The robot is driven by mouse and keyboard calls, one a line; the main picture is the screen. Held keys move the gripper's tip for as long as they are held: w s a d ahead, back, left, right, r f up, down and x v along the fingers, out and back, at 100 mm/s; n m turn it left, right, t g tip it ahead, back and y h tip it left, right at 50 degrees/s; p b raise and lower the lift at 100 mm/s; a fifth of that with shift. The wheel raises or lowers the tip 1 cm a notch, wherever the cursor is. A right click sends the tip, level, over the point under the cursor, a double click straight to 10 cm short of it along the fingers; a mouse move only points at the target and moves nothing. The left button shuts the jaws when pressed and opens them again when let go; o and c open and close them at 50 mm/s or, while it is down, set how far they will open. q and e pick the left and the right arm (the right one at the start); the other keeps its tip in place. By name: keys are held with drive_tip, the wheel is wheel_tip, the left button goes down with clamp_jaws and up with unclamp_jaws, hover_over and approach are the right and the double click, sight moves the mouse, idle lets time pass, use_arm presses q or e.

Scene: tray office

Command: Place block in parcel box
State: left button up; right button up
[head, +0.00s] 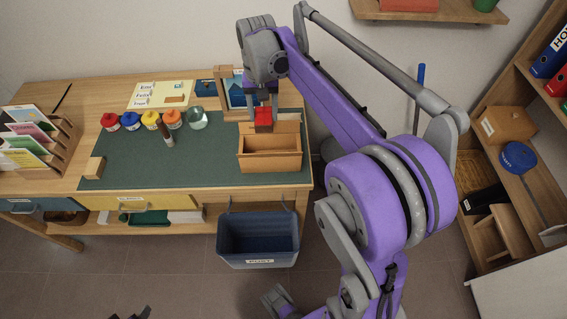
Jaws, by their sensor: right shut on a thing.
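A red block (263,119) is held between the fingers of my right gripper (263,106), which points down. The block is over the back part of the open cardboard parcel box (270,164), near its raised back flap; I cannot tell whether it touches the box. The box stands at the right front of the green desk mat, and its visible inside looks empty. A small dark part of what seems to be my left gripper (134,314) shows at the bottom edge; its jaws are not clear.
A wooden block (93,167) lies at left. A blue bin (259,238) hangs below the desk's front edge. Shelves (522,185) stand at right.

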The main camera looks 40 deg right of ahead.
sight(266, 143)
drive_tip(key=shift+s+d+r, duration=0.1)
drive_tip(key=shift+s+d, duration=0.2)
drive_tip(key=shift+d, duration=0.05)
drive_tip(key=shift+s+d, duration=0.1)
wheel_tip(266, 143, down, 18)
drive_tip(key=shift+f+b, duration=0.1)
drive_tip(key=shift+b, duration=0.8)
use_arm(q)
drive_tip(key=shift+s+d+f, duration=0.1)
drive_tip(key=shift+s+f, duration=0.15)
drive_tip(key=shift+f, duration=0.25)
drive_tip(key=shift+s+d+f, duration=0.1)
drive_tip(key=shift+s+f, duration=0.15)
drive_tip(key=shift+f, duration=0.25)
use_arm(e)
drive_tip(key=shift+f, duration=0.1)
use_arm(q)
drive_tip(key=shift+f, duration=0.1)
use_arm(e)
drive_tip(key=o, duration=1.4)
